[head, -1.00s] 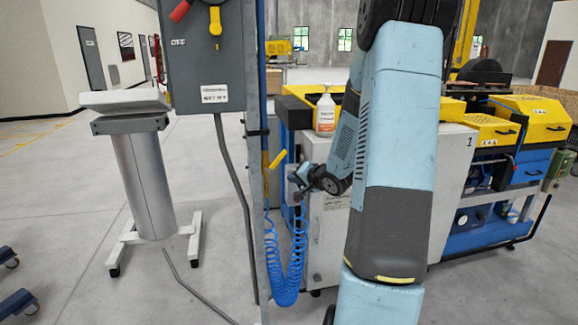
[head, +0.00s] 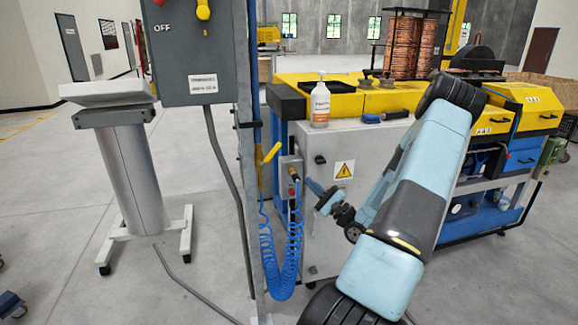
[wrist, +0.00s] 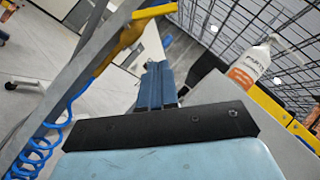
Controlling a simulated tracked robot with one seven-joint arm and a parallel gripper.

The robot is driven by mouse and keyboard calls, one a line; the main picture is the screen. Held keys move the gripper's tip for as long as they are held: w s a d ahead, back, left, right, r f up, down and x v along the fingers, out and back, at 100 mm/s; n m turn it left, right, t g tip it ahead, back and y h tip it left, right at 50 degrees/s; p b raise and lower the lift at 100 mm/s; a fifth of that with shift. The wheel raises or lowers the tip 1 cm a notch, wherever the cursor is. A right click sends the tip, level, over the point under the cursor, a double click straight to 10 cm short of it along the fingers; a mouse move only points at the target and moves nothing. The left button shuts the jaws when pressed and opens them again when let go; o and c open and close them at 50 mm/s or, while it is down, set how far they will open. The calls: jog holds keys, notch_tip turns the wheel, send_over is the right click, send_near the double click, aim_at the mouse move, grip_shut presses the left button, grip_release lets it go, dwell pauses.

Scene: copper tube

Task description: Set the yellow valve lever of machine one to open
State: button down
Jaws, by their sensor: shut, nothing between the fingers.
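The yellow valve lever (head: 271,153) tilts up to the right from its yellow fitting, beside the grey post left of the machine. My gripper (head: 310,186) is to the right of the lever and a little lower, in front of the machine's white side panel. In the wrist view my gripper (wrist: 155,72) has its blue fingers together with nothing between them. It appears apart from the lever. Machine one (head: 330,235) is partly hidden behind my arm.
A blue coiled hose (head: 280,265) hangs below the lever. A small grey box with buttons (head: 290,178) sits on the machine near my gripper. A white bottle (head: 320,105) stands on the machine top. A grey switch cabinet (head: 195,55) and a pedestal (head: 135,170) stand left, with open floor around.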

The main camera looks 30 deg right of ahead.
aim_at(269, 154)
jog(key=s+a+r+x, duration=0.1)
jog(key=x, duration=1.1)
jog(key=shift+a+r, duration=0.35)
jog(key=shift+a, duration=0.05)
jog(key=shift+s, duration=0.1)
jog(key=shift+d, duration=0.1)
